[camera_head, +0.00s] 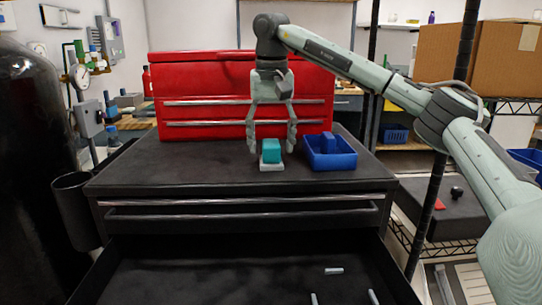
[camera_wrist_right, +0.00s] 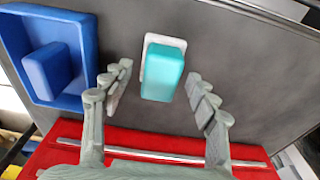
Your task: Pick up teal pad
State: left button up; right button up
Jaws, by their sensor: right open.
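The teal pad (camera_head: 271,151) is a small block standing on a thin white plate (camera_head: 271,167) on the dark top of the tool cabinet. In the right wrist view the teal pad (camera_wrist_right: 163,72) lies ahead of and between the fingers, on the white plate (camera_wrist_right: 149,44). My right gripper (camera_head: 271,143) points down above the pad, with its fingers apart on both sides of it. In the wrist view my right gripper (camera_wrist_right: 160,82) is open and holds nothing; gaps show between the fingers and the pad. My left gripper is not in view.
A blue tray (camera_head: 345,160) holding a blue block (camera_head: 328,143) sits just right of the pad. A red toolbox (camera_head: 200,80) stands behind. The cabinet's lower drawer (camera_head: 230,280) is open in front, with several small glass rods inside. The cabinet top left of the pad is clear.

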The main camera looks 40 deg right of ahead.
jog(key=shift+f, duration=0.3)
jog(key=shift+c, duration=0.4)
grip_shut()
